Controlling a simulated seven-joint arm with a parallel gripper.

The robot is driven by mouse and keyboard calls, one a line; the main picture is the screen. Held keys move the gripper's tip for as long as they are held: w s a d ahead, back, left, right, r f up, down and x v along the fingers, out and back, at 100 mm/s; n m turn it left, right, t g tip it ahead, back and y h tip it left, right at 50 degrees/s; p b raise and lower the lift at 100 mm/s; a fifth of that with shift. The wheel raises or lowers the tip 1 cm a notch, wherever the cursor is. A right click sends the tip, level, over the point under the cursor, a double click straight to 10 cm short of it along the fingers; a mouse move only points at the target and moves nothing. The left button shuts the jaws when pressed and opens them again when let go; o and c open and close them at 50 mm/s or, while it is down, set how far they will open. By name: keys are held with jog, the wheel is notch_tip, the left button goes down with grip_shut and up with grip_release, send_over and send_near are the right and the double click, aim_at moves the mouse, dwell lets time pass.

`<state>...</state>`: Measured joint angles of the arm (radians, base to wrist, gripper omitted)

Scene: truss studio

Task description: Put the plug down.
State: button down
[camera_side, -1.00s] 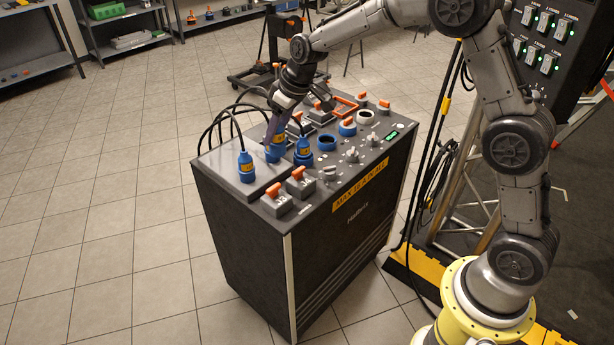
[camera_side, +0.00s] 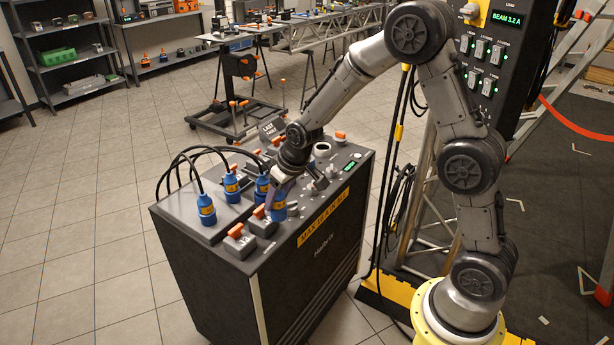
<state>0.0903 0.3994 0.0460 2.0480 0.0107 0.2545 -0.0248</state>
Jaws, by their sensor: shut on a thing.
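My gripper (camera_side: 278,196) reaches down over the top panel of a dark cabinet (camera_side: 265,262). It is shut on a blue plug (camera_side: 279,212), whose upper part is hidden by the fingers. The held plug is just behind and right of an orange-handled switch (camera_side: 262,219). I cannot tell whether its lower end touches the panel. Three other blue plugs with black cables stand upright on the panel: one at left (camera_side: 206,210), one behind it (camera_side: 231,188) and one close left of my gripper (camera_side: 262,186).
Another orange-handled switch (camera_side: 238,238) sits at the panel's near corner. Grey knobs (camera_side: 320,182) and a pale round socket (camera_side: 323,150) lie to the right. Black cables (camera_side: 185,160) arch over the left rear edge. A wheeled stand (camera_side: 240,105) is behind the cabinet.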

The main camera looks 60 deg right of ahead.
jog(key=w+d+r+m+h, duration=0.1)
jog(key=d+r+m, duration=0.25)
jog(key=d, duration=1.25)
jog(key=w+d+r+m+h, duration=0.15)
jog(key=d+r, duration=0.25)
jog(key=d, duration=1.3)
jog(key=shift+g+y, duration=0.3)
jog(key=shift+y, duration=0.05)
jog(key=shift+w+d+f, duration=1.3)
jog(key=shift+w+f, duration=0.4)
jog(key=shift+f, duration=0.35)
jog(key=shift+w+d+f, duration=1.3)
jog(key=shift+w+f, duration=0.35)
jog(key=shift+f, duration=0.45)
jog(key=shift+w+d+f, duration=1.3)
jog(key=shift+w+f, duration=0.4)
jog(key=shift+f, duration=0.35)
jog(key=shift+f, duration=0.3)
jog(key=shift+c, duration=1)
grip_release()
